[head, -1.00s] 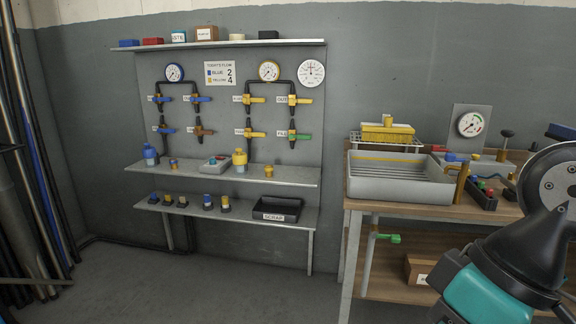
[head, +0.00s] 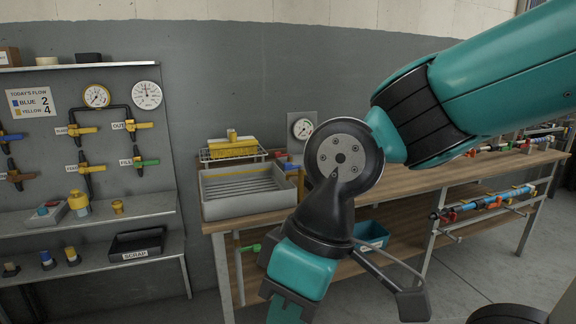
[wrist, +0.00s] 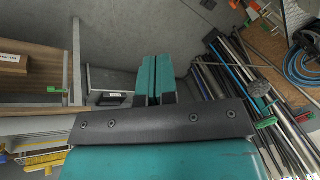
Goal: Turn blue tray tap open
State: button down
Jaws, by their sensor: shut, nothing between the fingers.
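A tap with a blue handle (head: 292,166) and a yellow-brown body stands at the right side of the grey tray (head: 228,205) on the wooden bench. In the head view my arm partly covers this tap, so its handle angle is unclear. My gripper (wrist: 155,62) points away from the wrist camera with its two teal fingers together and nothing between them. In the head view it hangs low in front of the bench (head: 288,308), below and apart from the blue handle.
A green-handled tap (head: 252,248) sits under the bench front. A yellow brush-like block on a wire rack (head: 233,147) and a round gauge (head: 303,128) stand behind the tray. The tap board and shelves (head: 140,203) are at left, with a scrap bin (head: 137,245). The floor in front is open.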

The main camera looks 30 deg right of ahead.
aim_at(287, 167)
jog(key=u, duration=0.25)
jog(key=i, duration=1.2)
jog(key=z, duration=0.2)
